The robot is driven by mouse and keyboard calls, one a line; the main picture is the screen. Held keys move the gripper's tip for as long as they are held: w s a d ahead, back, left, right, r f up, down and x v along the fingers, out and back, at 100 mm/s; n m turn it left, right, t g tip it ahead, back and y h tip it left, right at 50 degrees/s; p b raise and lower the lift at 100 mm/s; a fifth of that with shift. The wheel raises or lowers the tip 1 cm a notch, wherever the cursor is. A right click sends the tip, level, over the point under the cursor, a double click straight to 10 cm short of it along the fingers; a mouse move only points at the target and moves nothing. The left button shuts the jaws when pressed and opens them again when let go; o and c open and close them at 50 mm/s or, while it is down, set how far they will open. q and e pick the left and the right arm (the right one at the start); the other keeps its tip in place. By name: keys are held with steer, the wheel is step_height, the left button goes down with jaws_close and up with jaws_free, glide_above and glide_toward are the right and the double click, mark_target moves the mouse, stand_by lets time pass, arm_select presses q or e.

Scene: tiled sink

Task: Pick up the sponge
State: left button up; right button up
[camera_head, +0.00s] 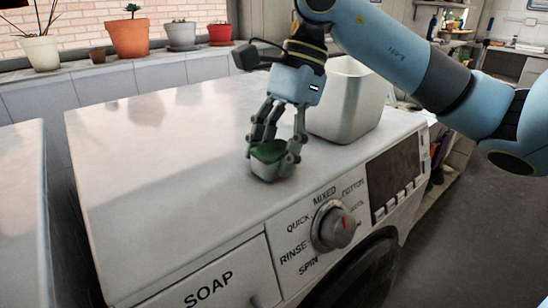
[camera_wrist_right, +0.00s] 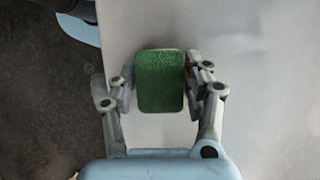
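The sponge (camera_head: 268,151) has a green top and a paler lower part. It sits on the top of the white washing machine (camera_head: 170,130), near the front edge. My right gripper (camera_head: 271,156) points down over it, with a finger on either side. In the right wrist view the sponge (camera_wrist_right: 160,82) lies between the fingers of the right gripper (camera_wrist_right: 158,90). A narrow gap shows at its left side; the right finger is very close to it, and contact there is unclear. My left gripper is not in view.
A pale square bin (camera_head: 346,100) stands on the machine just behind and right of the gripper. The machine's left top is clear. Potted plants (camera_head: 128,38) line the back ledge. A dial (camera_head: 333,226) is on the front panel.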

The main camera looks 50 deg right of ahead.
mark_target(274, 148)
steer(key=c, duration=0.5)
steer(key=shift+o, duration=0.2)
steer(key=shift+r, duration=0.1)
step_height(274, 148, up, 10)
steer(key=shift+f, duration=0.15)
